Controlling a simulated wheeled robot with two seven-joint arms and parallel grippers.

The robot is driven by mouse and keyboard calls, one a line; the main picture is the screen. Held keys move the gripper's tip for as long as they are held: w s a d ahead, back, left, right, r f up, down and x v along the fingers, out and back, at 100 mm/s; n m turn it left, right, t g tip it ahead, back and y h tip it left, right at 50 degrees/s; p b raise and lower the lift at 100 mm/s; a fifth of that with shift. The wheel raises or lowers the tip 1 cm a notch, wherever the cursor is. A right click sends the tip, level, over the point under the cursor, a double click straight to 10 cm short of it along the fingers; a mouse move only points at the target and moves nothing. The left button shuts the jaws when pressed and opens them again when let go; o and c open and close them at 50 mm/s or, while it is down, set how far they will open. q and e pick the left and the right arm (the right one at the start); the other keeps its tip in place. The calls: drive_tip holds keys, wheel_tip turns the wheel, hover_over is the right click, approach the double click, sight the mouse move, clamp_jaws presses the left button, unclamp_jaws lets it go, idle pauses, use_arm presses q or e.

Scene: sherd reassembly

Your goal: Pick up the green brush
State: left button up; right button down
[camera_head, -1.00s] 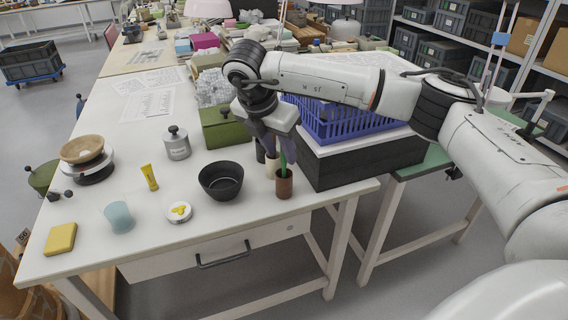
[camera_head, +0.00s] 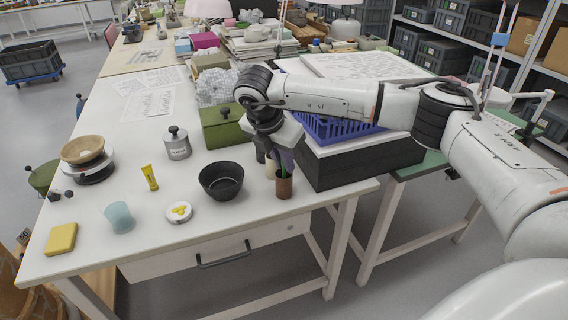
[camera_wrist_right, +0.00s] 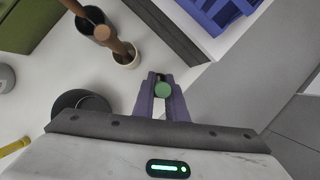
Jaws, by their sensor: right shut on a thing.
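The green brush (camera_wrist_right: 163,90) shows in the right wrist view as a round green handle end between the two purple fingers. My right gripper (camera_head: 283,163) is shut on its handle, pointing down over the brown cup (camera_head: 284,187) near the table's front right. In the head view the fingers hide most of the brush. Its lower end seems to be still inside the cup. My left gripper is not in view.
A pale cup (camera_wrist_right: 127,55) and a dark cup with brown handles stand close beside the gripper. A black bowl (camera_head: 221,181) is to the left. A green box (camera_head: 225,127) and a blue crate (camera_head: 335,128) on a black box are behind. The table's front edge is near.

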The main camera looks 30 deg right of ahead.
wheel_tip(320, 180, up, 10)
drive_tip(key=shift+r, duration=0.1)
idle(0.4)
